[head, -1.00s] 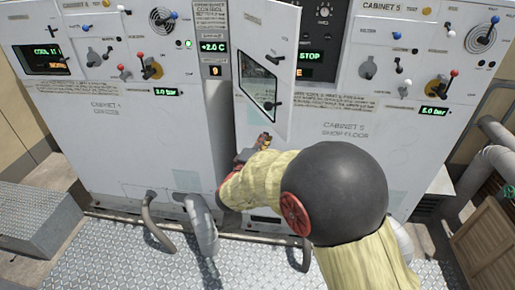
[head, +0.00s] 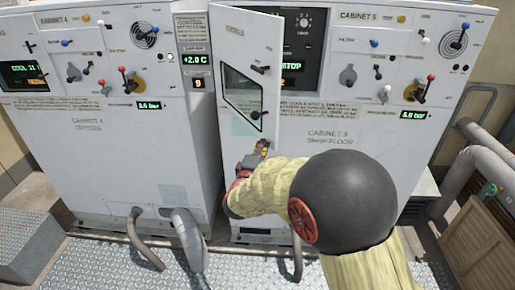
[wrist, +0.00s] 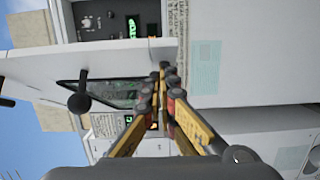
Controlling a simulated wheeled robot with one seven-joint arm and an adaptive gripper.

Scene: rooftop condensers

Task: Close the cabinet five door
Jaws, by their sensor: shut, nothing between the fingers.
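The cabinet five door (head: 238,45) is a white panel with a dark-framed window and black handles. It stands open, swung out from the cabinet 5 front (head: 330,155), with the dark control recess showing to its right. In the wrist view the door (wrist: 115,62) fills the left and middle. My gripper (head: 264,146) is at the door's lower edge in the head view. In the wrist view its yellow and black fingers (wrist: 163,72) are together and empty, close to the door's edge. I cannot tell whether they touch it.
Cabinet 4 (head: 95,150) stands to the left, with knobs and levers on its front. Grey pipes (head: 190,240) rise from the metal floor before the cabinets. A wooden crate (head: 478,245) and large pipes (head: 480,165) stand at the right. A grey box (head: 30,240) is at the left.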

